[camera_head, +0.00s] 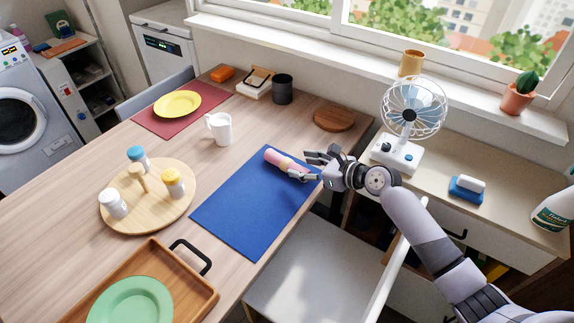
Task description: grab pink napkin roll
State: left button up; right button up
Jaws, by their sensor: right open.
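The pink napkin roll (283,160) lies on the blue placemat (240,209) near its far right corner. My right gripper (303,166) comes in from the right, low over the placemat's right edge. Its fingers are open, with one finger on the far side of the roll's right end and another on the near side. I cannot tell whether the fingers touch the roll. My left gripper is not in view.
A white mug (219,128) and a dark cup (282,89) stand behind the placemat. A round wooden board (334,118) lies at the table's right. Left are a round tray (150,217) with shakers and a wooden tray (190,304). A fan (402,150) stands behind my arm.

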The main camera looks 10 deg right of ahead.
aim_at(293, 163)
jog(key=x, duration=0.3)
jog(key=shift+w+a, duration=0.15)
jog(key=shift+a, duration=0.1)
jog(key=c, duration=1.2)
